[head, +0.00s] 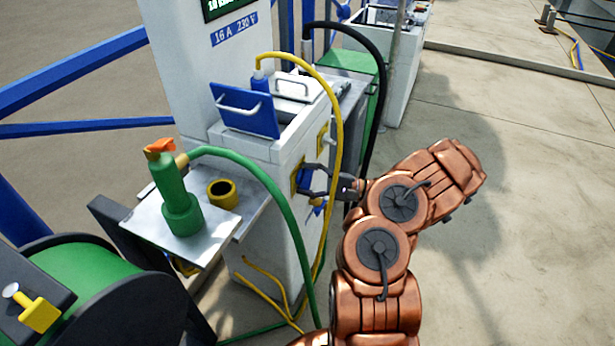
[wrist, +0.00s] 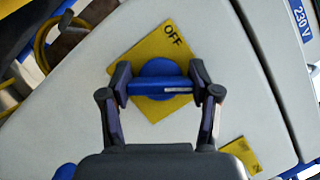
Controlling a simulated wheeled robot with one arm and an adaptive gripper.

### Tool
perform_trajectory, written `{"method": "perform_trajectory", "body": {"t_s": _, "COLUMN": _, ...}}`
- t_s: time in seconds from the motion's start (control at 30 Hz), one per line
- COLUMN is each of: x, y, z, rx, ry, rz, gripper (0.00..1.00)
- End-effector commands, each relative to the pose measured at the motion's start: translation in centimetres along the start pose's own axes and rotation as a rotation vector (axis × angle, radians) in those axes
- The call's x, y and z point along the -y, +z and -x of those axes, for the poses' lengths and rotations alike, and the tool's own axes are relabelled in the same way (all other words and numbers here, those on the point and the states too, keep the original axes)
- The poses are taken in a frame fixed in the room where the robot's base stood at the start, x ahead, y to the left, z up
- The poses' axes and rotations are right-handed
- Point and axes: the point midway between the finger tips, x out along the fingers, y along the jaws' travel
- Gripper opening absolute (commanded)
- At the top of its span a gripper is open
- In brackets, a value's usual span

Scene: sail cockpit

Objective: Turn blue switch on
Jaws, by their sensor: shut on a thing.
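The blue switch (wrist: 158,70) is a round knob with a bar handle, set on a yellow plate (wrist: 176,48) marked OFF. The bar lies straight across the wrist view, with a pale mark near its right end. My gripper (wrist: 160,88) is shut on the bar, one finger at each end. In the head view my gripper (head: 305,182) reaches the right-facing side of the white service pedestal (head: 265,190). There it largely hides the switch, and an edge of the yellow plate (head: 298,168) shows.
A second yellow plate (head: 323,138) sits farther along the same side. A yellow hose (head: 339,130) and a green hose (head: 285,205) hang close to my gripper. A metal shelf (head: 160,222) holds a green nozzle (head: 178,205). Open concrete lies to the right.

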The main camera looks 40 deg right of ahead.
Motion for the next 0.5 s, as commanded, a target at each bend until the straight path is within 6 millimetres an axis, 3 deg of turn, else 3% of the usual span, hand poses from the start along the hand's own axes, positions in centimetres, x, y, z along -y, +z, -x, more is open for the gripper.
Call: {"method": "perform_trajectory", "body": {"t_s": 0.5, "x": 0.0, "y": -0.15, "z": 0.1, "rx": -0.006, "ry": -0.074, "rz": -0.18, "gripper": 0.27}}
